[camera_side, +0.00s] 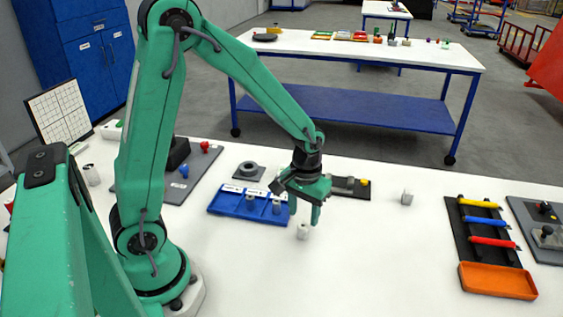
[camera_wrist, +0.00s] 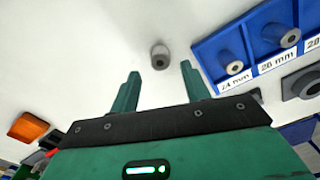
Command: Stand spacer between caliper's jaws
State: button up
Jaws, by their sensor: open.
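A small light-grey spacer (camera_side: 303,231) with a hole in its top stands upright on the white table. In the wrist view the spacer (camera_wrist: 160,57) lies just beyond and between my fingertips. My gripper (camera_side: 304,216) is open and points down just above it; both fingers also show in the wrist view (camera_wrist: 160,72). A dark plate (camera_side: 378,193) with a grey part and a yellow knob lies behind my gripper. It may be the caliper, but its jaws are partly hidden and cannot be made out.
A blue labelled tray (camera_side: 222,207) holding two grey spacers is left of my gripper. A grey ring on a plate (camera_side: 249,172) is behind it. The front middle is clear.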

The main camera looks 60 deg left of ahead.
aim_at(303, 225)
notch_tip(303, 225, up, 7)
jog(key=shift+f, duration=0.15)
dwell(0.8)
jog(key=s+r+m+t, duration=0.4)
jog(key=s+r+t, duration=0.1)
jog(key=s+r, duration=0.7)
jog(key=shift+s+m+t, duration=0.3)
jog(key=shift+s, duration=0.2)
jog(key=shift+o, duration=0.4)
jog(key=shift+w, duration=0.1)
